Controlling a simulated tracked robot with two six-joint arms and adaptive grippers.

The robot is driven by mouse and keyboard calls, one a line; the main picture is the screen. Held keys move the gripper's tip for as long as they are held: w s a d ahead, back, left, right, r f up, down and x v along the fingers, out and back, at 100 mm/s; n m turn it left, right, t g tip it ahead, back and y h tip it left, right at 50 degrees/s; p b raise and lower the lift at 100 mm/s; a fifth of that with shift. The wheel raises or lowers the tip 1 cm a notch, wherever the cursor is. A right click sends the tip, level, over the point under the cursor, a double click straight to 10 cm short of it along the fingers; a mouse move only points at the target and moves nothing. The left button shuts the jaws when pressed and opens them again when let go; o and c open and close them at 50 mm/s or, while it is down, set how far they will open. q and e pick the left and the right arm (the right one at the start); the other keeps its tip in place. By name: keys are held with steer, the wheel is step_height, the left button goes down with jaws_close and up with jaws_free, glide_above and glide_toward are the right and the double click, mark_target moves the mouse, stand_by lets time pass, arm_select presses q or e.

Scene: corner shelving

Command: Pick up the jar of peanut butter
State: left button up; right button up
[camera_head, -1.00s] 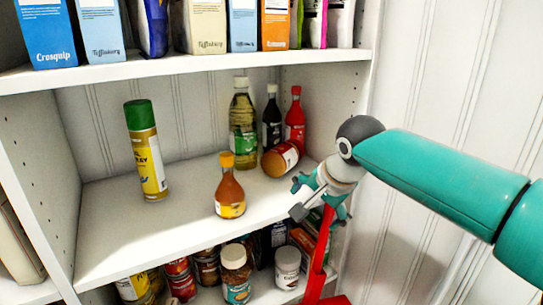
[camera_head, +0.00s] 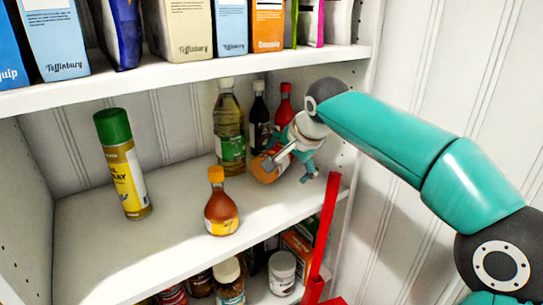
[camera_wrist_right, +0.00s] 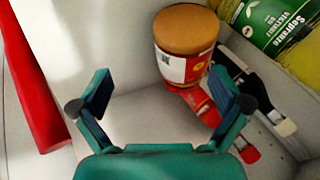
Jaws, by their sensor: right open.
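The jar of peanut butter (camera_head: 266,168), with an orange-red label, appears to lie on its side on the middle shelf, toward the back right. My right gripper partly hides it in the head view. In the right wrist view, the jar (camera_wrist_right: 187,62) shows its tan lid beyond and between the open fingers, nearer the right one. My right gripper (camera_head: 290,168) is open and empty at the jar's right front; it also shows in the right wrist view (camera_wrist_right: 162,97). No contact can be made out. My left gripper is out of view.
A small orange-capped bottle (camera_head: 221,208) and a spray can (camera_head: 124,170) stand to the left. The middle shelf's (camera_head: 90,245) front left is clear.

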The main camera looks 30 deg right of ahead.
mark_target(278, 152)
steer(key=shift+w, duration=0.75)
steer(key=shift+w+d+r+p, duration=0.1)
steer(key=shift+w+r+p, duration=0.05)
steer(key=shift+w+p, duration=0.4)
steer(key=w+f, duration=0.1)
steer(key=w+p, duration=0.1)
steer(key=w, duration=0.1)
steer(key=shift+d+f, duration=0.15)
steer(key=shift+f, duration=0.25)
steer(key=shift+w+f, duration=0.35)
steer(key=shift+f, duration=0.1)
steer(key=c, duration=1.7)
steer(key=shift+r, duration=0.1)
steer(key=shift+c, duration=0.4)
